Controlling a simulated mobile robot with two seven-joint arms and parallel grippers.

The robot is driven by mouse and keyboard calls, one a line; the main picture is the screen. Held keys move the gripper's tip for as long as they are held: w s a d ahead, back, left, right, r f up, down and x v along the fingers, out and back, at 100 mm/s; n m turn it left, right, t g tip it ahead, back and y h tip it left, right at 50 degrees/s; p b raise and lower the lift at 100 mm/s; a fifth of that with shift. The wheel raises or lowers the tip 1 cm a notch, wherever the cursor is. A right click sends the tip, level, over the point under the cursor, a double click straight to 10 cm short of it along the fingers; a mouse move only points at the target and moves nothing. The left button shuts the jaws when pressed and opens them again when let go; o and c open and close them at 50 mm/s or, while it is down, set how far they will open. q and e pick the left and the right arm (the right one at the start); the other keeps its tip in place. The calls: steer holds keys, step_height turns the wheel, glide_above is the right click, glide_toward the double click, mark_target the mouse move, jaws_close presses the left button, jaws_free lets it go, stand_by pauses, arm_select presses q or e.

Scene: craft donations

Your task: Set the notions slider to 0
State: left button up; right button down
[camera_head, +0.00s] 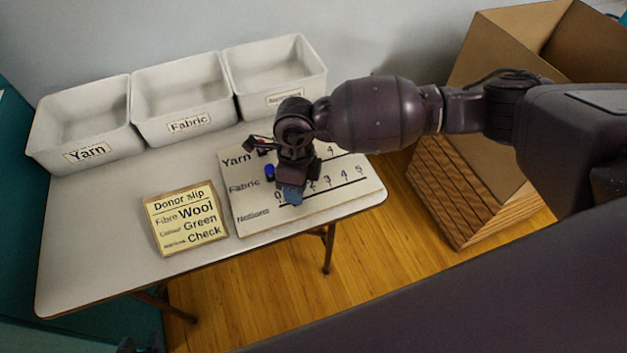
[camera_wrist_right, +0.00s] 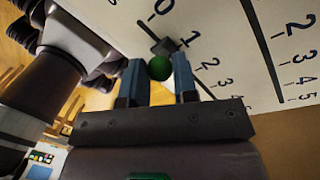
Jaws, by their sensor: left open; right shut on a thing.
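The slider board (camera_head: 250,215) lies on the table's right part, with rows marked Yarn, Fabric and Notions. My right gripper (camera_head: 290,196) reaches down over its lower rows and hides part of the scales. In the right wrist view, the green slider knob (camera_wrist_right: 159,67) is between the blue fingertips of my right gripper (camera_wrist_right: 159,85), which is shut on it. The knob's dark base (camera_wrist_right: 163,46) sits on the scale near the 0 and 1 marks; its exact reading is unclear. My left gripper (camera_head: 139,346) shows only as a dark tip at the bottom edge.
A blue knob (camera_head: 270,172) sits at the left of the Fabric row. The donor slip (camera_head: 186,220) lies left of the board. White bins for Yarn (camera_head: 88,152), Fabric (camera_head: 187,123) and a third (camera_head: 286,97) stand behind.

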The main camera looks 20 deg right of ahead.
steer(key=a, duration=0.3)
steer(key=shift+a, duration=0.2)
steer(key=shift+s+a, duration=0.1)
steer(key=c, duration=0.9)
jaws_free()
steer(key=shift+a, duration=0.2)
steer(key=shift+d, duration=0.15)
